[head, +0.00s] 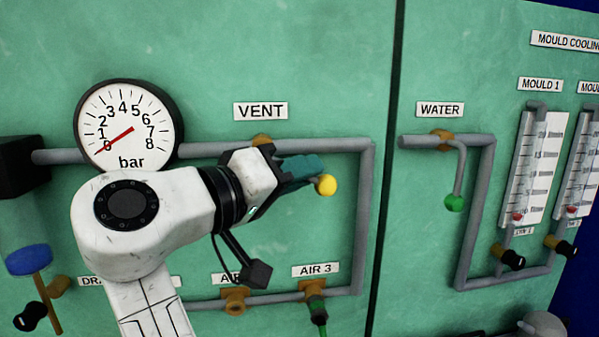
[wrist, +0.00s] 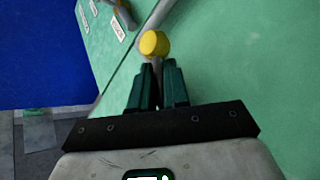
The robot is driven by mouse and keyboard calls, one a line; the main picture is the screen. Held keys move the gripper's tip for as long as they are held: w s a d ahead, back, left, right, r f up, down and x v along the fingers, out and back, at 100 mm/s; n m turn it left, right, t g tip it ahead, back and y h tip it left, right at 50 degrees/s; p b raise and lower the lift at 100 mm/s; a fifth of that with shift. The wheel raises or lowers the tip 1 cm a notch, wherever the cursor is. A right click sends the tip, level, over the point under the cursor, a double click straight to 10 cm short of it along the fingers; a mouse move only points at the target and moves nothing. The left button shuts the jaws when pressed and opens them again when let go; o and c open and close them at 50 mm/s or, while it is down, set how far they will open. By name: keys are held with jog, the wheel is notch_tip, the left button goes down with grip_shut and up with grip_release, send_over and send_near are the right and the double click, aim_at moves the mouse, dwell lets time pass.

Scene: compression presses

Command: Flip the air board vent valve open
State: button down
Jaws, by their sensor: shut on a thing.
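The vent valve's brass body (head: 262,140) sits on the grey air pipe, just under the VENT label (head: 261,111). Its lever ends in a yellow knob (head: 326,184), which points right and slightly down, below the pipe. My gripper (head: 304,169) is shut on the lever just short of the knob, and its dark green fingers hide most of the lever. In the wrist view the yellow knob (wrist: 154,43) stands just beyond the fingertips (wrist: 158,80), with the lever between them. The pressure gauge (head: 129,126) has its red needle near 0 bar.
The WATER valve's green-knobbed lever (head: 455,202) hangs down to the right, past the dark panel seam. AIR 3 (head: 314,292) has a green hose fitting below. A blue handle (head: 28,259) stands out at the lower left. Flow meters (head: 533,160) are at far right.

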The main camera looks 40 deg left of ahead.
jog(key=shift+w+d+r+n+t+b, duration=0.15)
jog(key=shift+r+n+t+b, duration=0.2)
jog(key=shift+n+t+b, duration=0.6)
jog(key=shift+r+n+t+y+b, duration=0.6)
jog(key=shift+r+n+t+b, duration=0.25)
jog(key=shift+n+t+b, duration=0.5)
jog(key=c, duration=1.2)
grip_release()
jog(key=b+v, duration=0.2)
jog(key=v, duration=0.8)
jog(key=shift+s+f+b, duration=0.15)
jog(key=shift+s+b, duration=0.15)
jog(key=shift+b, duration=0.1)
